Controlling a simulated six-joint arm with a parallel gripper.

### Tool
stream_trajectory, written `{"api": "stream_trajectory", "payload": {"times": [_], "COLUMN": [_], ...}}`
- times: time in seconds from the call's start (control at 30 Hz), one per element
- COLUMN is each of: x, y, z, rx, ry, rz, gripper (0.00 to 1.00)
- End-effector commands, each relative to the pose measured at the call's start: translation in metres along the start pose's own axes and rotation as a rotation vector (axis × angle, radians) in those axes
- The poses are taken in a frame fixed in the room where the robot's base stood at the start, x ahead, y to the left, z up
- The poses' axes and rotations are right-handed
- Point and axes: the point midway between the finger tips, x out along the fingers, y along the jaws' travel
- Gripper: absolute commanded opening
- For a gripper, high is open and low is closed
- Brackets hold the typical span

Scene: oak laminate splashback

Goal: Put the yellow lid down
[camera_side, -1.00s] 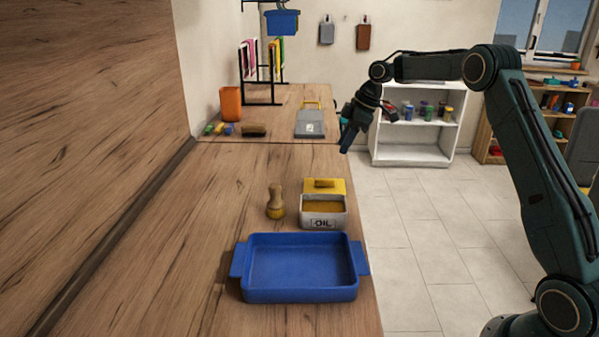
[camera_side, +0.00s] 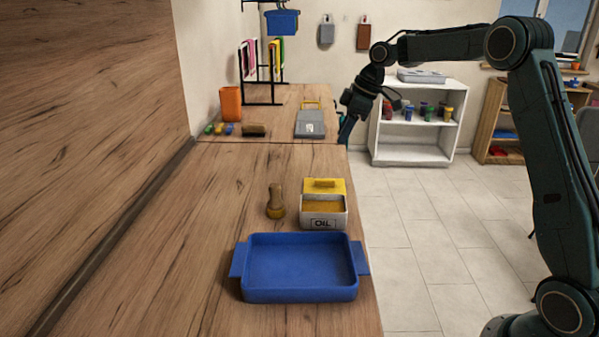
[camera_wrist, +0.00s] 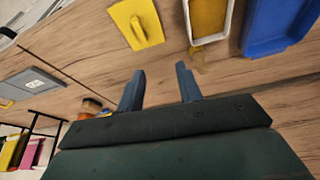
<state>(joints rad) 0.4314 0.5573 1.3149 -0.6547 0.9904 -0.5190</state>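The yellow lid (camera_side: 325,186), with a raised grip, is just behind the white box marked OIL (camera_side: 323,223) in the side view. In the wrist view the lid (camera_wrist: 127,25) lies flat on the wooden worktop, with a gap between it and the box (camera_wrist: 225,40). The box is uncovered and shows a yellow-brown content. My gripper (camera_side: 345,130) is beyond the lid, near the worktop's right edge, and touches neither lid nor box. In the wrist view my gripper (camera_wrist: 160,82) has its two fingers well apart with nothing between them.
A blue tray (camera_side: 300,292) stands in front of the box. A wooden-handled brush (camera_side: 275,202) stands left of the box. A grey clipboard-like item (camera_side: 311,122), an orange container (camera_side: 231,104) and a black rack (camera_side: 262,102) are farther back. The worktop's left middle is clear.

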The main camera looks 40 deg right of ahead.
Motion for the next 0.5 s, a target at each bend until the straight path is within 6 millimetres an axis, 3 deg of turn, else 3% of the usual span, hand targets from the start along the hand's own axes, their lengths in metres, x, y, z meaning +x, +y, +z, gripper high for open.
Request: {"api": "stream_trajectory", "payload": {"times": [0.23,0.5], "x": [-0.044,-0.081], "y": [-0.061,-0.128], "z": [-0.012,-0.005], "rx": [0.092,0.199], "ry": [-0.001,0.004], "rz": [0.049,0.100], "gripper": [0.35,0.35]}}
